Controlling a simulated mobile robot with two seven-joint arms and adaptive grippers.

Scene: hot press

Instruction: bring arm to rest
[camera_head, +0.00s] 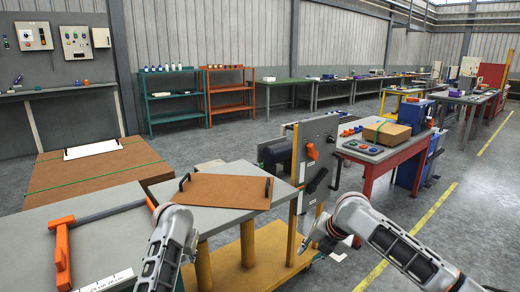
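My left arm comes in at the bottom, over the near grey table. Its gripper (191,257) is small and partly merged with the arm at its right side, so I cannot tell whether it is open or shut. My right arm comes in from the lower right and bends at an elbow. Its gripper (306,246) points down and left, in front of the yellow base of the worktable. Its fingers are too small to read, and I see nothing held in it.
A brown board with dark handles (226,190) lies on the worktable. An orange-handled tool frame (62,255) lies on the near table at left. The grey press panel (316,155) stands behind my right gripper. A red table (370,159) carries a cardboard box (387,133). Floor at right is clear.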

